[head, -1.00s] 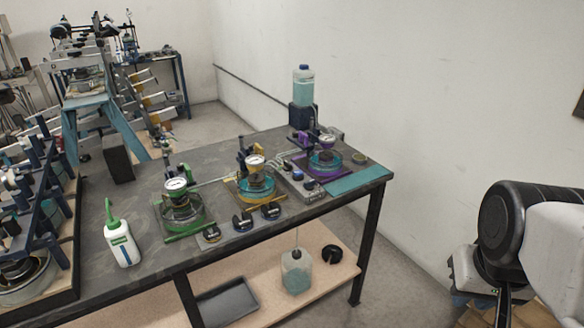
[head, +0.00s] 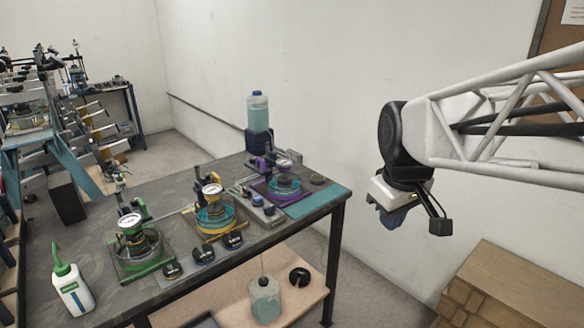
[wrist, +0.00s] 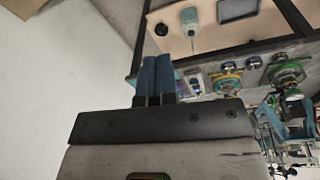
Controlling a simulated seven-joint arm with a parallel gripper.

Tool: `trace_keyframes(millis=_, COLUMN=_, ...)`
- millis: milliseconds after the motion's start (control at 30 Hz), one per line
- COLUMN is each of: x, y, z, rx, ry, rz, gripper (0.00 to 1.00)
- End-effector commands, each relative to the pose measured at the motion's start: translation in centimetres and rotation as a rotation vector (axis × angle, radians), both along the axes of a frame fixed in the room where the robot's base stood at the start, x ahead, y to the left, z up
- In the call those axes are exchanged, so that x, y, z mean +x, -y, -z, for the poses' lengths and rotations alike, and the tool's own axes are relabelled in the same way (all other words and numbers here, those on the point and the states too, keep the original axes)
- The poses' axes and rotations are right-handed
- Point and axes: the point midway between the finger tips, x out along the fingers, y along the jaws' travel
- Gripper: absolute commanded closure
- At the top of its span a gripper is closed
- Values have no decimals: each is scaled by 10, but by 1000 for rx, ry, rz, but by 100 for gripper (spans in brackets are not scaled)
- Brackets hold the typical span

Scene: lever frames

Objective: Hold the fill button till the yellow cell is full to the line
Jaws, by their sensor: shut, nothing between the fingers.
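The yellow cell (head: 214,217) is the middle of three round cells on the dark bench, with a yellow frame, teal liquid and a white-faced gauge on top. It also shows in the wrist view (wrist: 228,84). Its fill line is too small to make out. A grey control box (head: 262,211) with small buttons stands between the yellow and purple cells. Several round black knobs or buttons (head: 232,240) lie along the bench's front edge; I cannot tell which is the fill button. My gripper (head: 394,222), with blue fingers, is shut and empty, in the air right of the bench, touching nothing.
The green cell (head: 135,247) and purple cell (head: 284,184) flank the yellow one. A white squeeze bottle (head: 73,294) stands at the front left, a teal-filled bottle (head: 258,113) at the back. Wooden boxes (head: 500,290) sit below right. The air between gripper and bench is clear.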

Motion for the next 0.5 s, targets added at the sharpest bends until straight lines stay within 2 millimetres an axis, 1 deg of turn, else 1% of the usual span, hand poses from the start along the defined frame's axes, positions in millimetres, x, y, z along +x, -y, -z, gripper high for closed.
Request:
trace_keyframes(millis=33, x=11, y=-5, z=-2, rx=-5, ry=-5, rz=-36, gripper=100)
trace_keyframes(millis=100, x=25, y=-11, z=-5, rx=-13, ry=-9, rz=-91, gripper=100)
trace_keyframes(millis=500, x=103, y=-52, z=-17, rx=-55, ry=-35, rz=-402, gripper=100)
